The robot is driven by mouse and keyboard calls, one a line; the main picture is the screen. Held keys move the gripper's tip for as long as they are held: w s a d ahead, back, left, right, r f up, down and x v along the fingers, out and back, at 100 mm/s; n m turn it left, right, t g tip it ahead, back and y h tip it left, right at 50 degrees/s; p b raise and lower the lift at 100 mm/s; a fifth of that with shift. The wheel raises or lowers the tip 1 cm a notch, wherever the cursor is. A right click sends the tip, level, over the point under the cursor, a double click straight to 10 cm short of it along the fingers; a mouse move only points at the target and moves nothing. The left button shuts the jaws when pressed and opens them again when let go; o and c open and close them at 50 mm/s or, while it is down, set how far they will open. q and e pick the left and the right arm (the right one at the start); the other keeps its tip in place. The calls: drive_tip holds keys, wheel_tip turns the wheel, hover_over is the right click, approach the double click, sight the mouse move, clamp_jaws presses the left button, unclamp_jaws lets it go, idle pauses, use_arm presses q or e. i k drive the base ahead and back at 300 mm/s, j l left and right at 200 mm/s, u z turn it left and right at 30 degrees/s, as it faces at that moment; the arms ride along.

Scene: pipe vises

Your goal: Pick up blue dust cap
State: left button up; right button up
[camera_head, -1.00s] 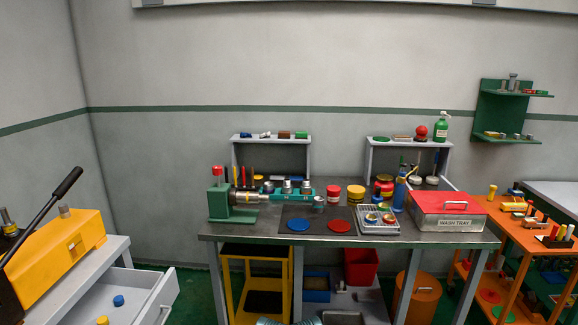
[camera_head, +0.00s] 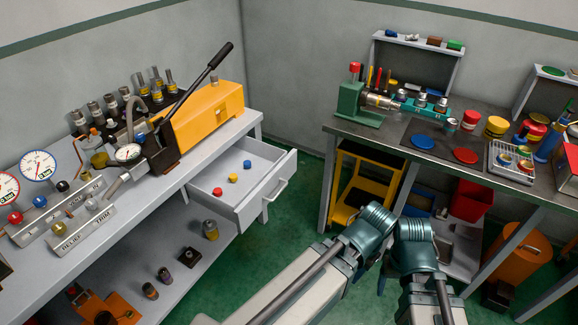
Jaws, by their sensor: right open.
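The blue dust cap (camera_head: 247,163) lies in the open drawer under the left bench, towards its back right. A yellow cap (camera_head: 233,178) and a red cap (camera_head: 217,191) lie in a diagonal row with it, nearer the front left. My right gripper (camera_head: 410,232) is at the lower right, open, far from the drawer; its fingers are hard to make out against my dark teal arm parts. My left arm reaches up beside it from the bottom, and its jaws cannot be made out. No cap is seen held.
The pulled-out drawer (camera_head: 262,200) has raised walls and a front handle. A yellow press (camera_head: 205,115) with a long black lever stands on the bench above. Gauges and valve blocks crowd the bench's left. Green floor separates it from the right workbench (camera_head: 470,180).

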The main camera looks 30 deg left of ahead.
sight(247, 164)
drive_tip(key=u, duration=1.25)
drive_tip(key=i+z, duration=0.25)
drive_tip(key=i, duration=0.25)
drive_tip(key=i+j+z, duration=0.25)
drive_tip(key=i, duration=0.2)
drive_tip(key=i+j+z, duration=0.25)
drive_tip(key=i, duration=0.25)
drive_tip(key=l, duration=0.1)
